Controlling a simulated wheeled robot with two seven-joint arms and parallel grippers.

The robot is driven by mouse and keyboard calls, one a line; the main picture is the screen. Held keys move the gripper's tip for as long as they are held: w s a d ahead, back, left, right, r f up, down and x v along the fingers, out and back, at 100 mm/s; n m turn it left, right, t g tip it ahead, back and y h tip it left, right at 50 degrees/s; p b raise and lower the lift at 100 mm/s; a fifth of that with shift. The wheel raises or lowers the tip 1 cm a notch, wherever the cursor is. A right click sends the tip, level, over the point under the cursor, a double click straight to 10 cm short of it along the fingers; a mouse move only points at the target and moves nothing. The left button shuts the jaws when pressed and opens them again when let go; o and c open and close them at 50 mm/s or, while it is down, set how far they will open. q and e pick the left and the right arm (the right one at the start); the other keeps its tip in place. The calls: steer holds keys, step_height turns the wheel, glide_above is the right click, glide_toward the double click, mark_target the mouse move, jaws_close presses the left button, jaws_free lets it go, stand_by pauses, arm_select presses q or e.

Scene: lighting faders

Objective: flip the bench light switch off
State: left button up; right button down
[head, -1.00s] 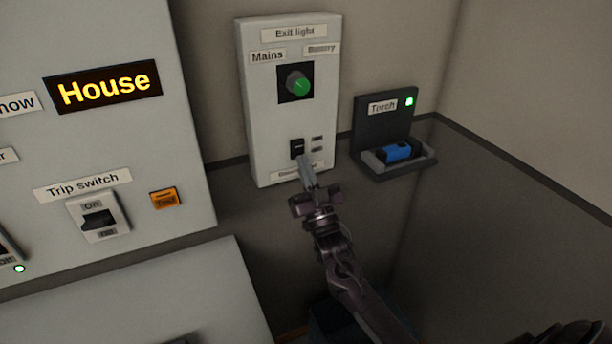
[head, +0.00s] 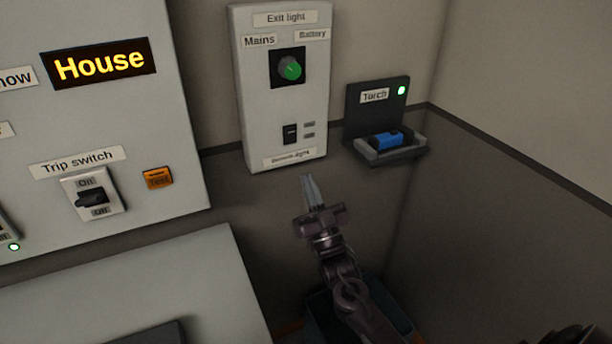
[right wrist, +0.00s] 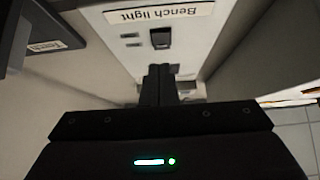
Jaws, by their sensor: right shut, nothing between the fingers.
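The bench light switch (head: 290,134) is a small black rocker low on the white exit light panel (head: 250,110), above a label that reads "Bench light" in the right wrist view. It also shows in that view as a dark rocker (right wrist: 160,38), seen upside down. I cannot tell for sure which way it is tipped. My right gripper (head: 309,180) is shut and empty, just below the panel's lower edge in the head view, apart from the switch. Its fingers (right wrist: 159,72) point toward the panel. My left gripper is not in view.
A green-marked knob (head: 290,68) sits above the switch. A torch holder (head: 378,98) with a blue torch (head: 387,140) is to the right. At the left are a trip switch (head: 92,197) and an orange test button (head: 157,177). A bluish bin (head: 395,315) stands below.

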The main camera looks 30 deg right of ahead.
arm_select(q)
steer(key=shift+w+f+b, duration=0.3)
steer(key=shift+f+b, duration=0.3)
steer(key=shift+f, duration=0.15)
arm_select(e)
steer(key=v, duration=0.4)
steer(key=shift+s+f, duration=0.2)
steer(key=shift+f, duration=0.2)
